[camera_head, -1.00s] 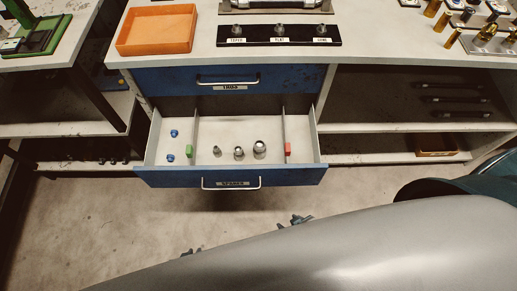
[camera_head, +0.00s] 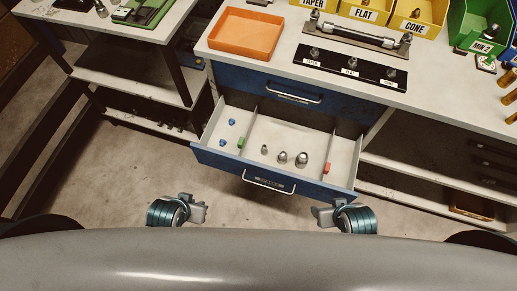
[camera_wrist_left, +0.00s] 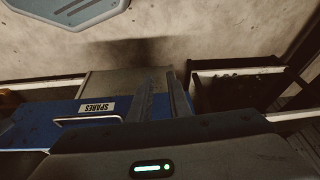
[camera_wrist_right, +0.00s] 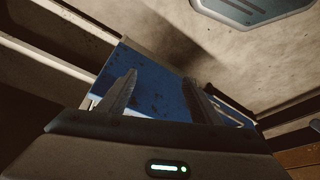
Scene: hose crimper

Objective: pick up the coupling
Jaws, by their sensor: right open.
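Three metal fittings stand in a row in the middle compartment of the open drawer (camera_head: 285,191) in the head view: a small one (camera_head: 264,148), a medium one (camera_head: 282,157) and a larger round one (camera_head: 301,160). I cannot tell which is the coupling. My left gripper (camera_head: 203,211) is in front of the drawer, to its left and apart from it. In the left wrist view its fingers show a narrow gap. My right gripper (camera_head: 316,217) is open and empty, in front of the drawer's right half. The fittings are not visible in either wrist view.
Blue pieces (camera_head: 227,132) lie in the drawer's left compartment. A green block (camera_head: 240,142) and a red block (camera_head: 308,167) sit by the dividers. A closed drawer (camera_head: 285,88) is above. The worktop holds an orange tray (camera_head: 246,34) and a black labelled rack (camera_head: 350,68).

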